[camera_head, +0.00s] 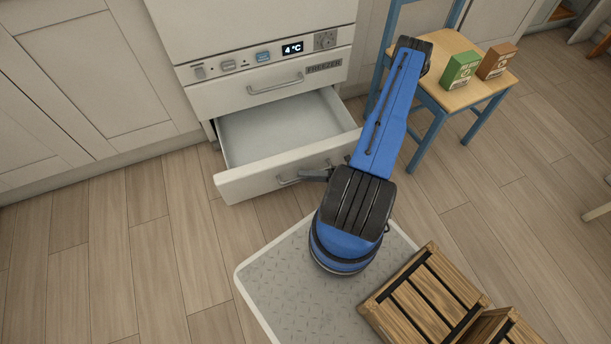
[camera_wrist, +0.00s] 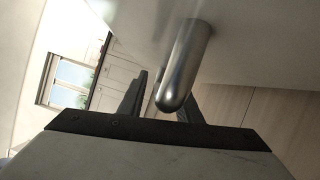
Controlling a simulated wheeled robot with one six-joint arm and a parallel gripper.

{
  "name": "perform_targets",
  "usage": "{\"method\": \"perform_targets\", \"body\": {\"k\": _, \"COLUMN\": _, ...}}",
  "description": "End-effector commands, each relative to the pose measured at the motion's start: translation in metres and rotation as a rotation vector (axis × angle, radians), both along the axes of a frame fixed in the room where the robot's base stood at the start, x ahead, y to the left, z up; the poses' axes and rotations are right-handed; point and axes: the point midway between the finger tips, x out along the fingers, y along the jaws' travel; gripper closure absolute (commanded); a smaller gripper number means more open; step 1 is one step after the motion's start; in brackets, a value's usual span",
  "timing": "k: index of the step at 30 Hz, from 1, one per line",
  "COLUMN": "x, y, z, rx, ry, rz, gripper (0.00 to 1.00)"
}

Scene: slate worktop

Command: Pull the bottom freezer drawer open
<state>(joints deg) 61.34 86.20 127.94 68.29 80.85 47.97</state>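The bottom freezer drawer (camera_head: 250,184) is the lower white drawer of the freezer unit. It stands well out from the unit, and its inside is empty. Its metal bar handle (camera_head: 289,181) is on the front face. My gripper (camera_head: 304,176) is at the right part of this handle, with my blue arm behind it. In the wrist view the rounded metal handle (camera_wrist: 186,62) lies between the two dark fingers (camera_wrist: 163,100), which appear shut on it. The exact finger contact is partly hidden.
Above is a closed drawer labelled FREEZER (camera_head: 323,69) with its own handle. A chair (camera_head: 447,62) with a green box (camera_head: 460,70) and a brown box (camera_head: 496,61) stands right. Wooden crates (camera_head: 425,297) are near the bottom right. Floor left of the drawer is clear.

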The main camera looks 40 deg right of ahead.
Motion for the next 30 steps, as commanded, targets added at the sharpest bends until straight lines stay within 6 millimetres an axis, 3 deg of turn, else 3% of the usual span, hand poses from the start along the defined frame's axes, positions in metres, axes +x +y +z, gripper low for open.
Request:
{"method": "perform_targets", "body": {"k": 11, "x": -0.003, "y": -0.004, "z": 0.000, "rx": 0.002, "ry": 0.000, "rz": -0.001, "gripper": 0.69}}
{"method": "perform_targets", "body": {"k": 30, "x": -0.043, "y": -0.055, "z": -0.005, "rx": 0.000, "ry": 0.000, "rz": -0.002, "gripper": 0.69}}
